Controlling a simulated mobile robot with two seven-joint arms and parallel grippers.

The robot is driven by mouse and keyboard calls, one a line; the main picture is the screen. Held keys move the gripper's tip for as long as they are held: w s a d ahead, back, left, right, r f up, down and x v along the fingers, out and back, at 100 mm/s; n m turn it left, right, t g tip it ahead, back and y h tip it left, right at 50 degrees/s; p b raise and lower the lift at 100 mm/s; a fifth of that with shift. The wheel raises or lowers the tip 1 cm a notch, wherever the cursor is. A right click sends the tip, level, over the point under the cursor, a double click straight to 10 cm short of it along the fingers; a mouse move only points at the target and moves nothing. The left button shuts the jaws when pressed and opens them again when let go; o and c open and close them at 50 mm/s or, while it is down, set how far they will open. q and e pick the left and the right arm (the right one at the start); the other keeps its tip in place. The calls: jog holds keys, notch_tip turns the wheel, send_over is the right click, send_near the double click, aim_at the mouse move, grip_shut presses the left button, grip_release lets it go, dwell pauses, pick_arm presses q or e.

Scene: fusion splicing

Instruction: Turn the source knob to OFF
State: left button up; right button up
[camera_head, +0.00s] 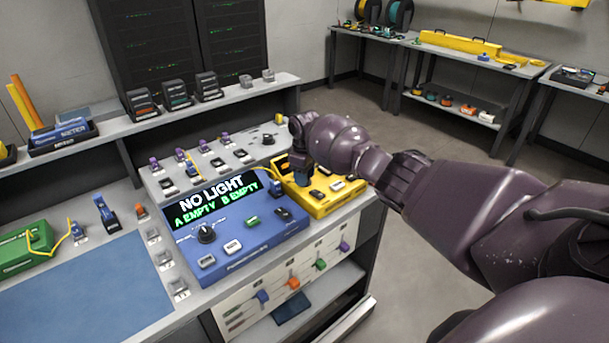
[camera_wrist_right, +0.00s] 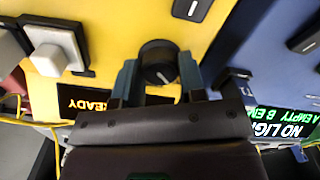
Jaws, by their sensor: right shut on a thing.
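My right gripper (camera_head: 302,173) reaches down over the yellow device (camera_head: 328,204). In the right wrist view its two blue-grey fingers (camera_wrist_right: 159,76) are shut on the sides of a round black knob (camera_wrist_right: 159,60). A white pointer line shows on the knob's face. No OFF label is readable beside it. A small display on the yellow device reads READY (camera_wrist_right: 88,104).
Several small grey holders with purple parts stand behind the devices. A green device (camera_head: 25,247) and a blue mat (camera_head: 85,295) lie to the left. A raised shelf (camera_head: 180,115) runs along the back. A yellow cable (camera_wrist_right: 35,121) runs near the right gripper.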

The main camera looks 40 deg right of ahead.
jog(key=o, duration=0.6)
jog(key=shift+o, duration=0.2)
jog(key=shift+r, duration=0.55)
pick_arm(q)
jog(key=shift+s+a+r+p, duration=0.15)
jog(key=shift+s+r+p, duration=0.35)
jog(key=shift+p, duration=0.55)
pick_arm(e)
notch_tip(320, 180, up, 10)
jog(key=shift+f, duration=0.15)
pick_arm(q)
jog(key=shift+w+r, duration=0.25)
jog(key=shift+w, duration=0.15)
